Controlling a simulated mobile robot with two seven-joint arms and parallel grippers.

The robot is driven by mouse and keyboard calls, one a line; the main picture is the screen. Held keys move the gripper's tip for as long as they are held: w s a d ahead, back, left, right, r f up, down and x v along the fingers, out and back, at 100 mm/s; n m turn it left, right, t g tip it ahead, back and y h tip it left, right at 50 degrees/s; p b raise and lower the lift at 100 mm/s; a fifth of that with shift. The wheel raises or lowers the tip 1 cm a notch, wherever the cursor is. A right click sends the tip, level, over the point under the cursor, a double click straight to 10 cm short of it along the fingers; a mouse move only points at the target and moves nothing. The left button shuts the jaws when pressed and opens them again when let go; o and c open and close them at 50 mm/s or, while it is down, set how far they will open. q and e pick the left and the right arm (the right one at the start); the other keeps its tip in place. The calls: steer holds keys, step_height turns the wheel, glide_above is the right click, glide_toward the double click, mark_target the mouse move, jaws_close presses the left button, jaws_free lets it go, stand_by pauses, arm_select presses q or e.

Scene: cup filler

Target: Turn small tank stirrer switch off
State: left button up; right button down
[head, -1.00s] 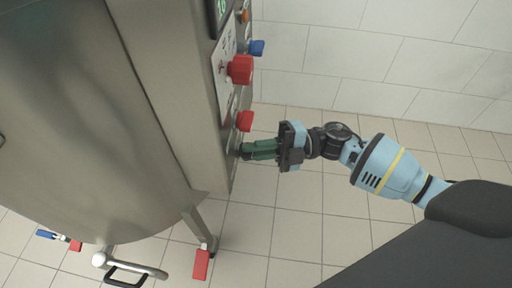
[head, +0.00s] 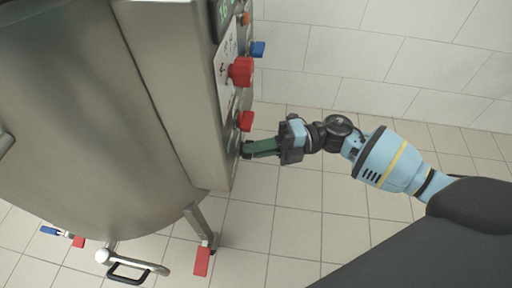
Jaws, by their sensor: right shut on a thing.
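The steel tank (head: 75,140) fills the left of the head view, with its control panel (head: 228,70) on the narrow right face. My right gripper (head: 250,148) reaches the lowest part of that panel, below the lower red knob (head: 245,120). Its green fingers are shut on a small dark switch (head: 244,152), mostly hidden by the fingers. I cannot read the switch's label or position. My left gripper is not in view.
A large red knob (head: 241,71), a blue knob (head: 257,48) and an orange button (head: 245,18) stick out above. A tank leg with a red foot (head: 201,261) and a drain pipe (head: 130,262) are below. The tiled floor on the right is clear.

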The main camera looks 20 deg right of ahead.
steer(key=c, duration=1.5)
jaws_free()
steer(key=shift+d, duration=0.15)
steer(key=shift+p+v, duration=0.4)
steer(key=shift+v, duration=3.35)
